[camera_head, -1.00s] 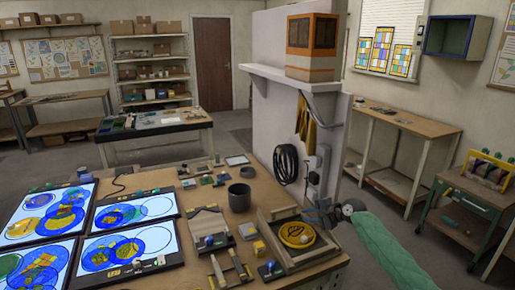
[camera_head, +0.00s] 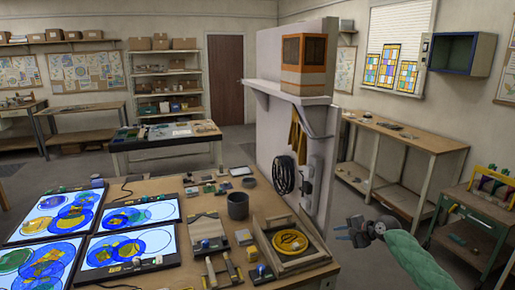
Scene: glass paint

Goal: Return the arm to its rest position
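My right gripper (camera_head: 350,233) is in the air off the right edge of the workbench (camera_head: 160,187), at the end of my green-sleeved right arm. Its fingers point left toward the wooden tray (camera_head: 262,240) but are apart from it. I see no object held in the gripper; the fingers are too small to tell their opening. A round yellow disc (camera_head: 290,241) lies in the tray. My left gripper and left arm are not in view.
Several lit panels with blue and yellow circles, one of them here (camera_head: 140,213), cover the bench's left side. A dark mug (camera_head: 238,206) and small tools stand mid-bench. A white pillar (camera_head: 270,125) rises behind. A green cart (camera_head: 468,232) stands at the right; the floor between is open.

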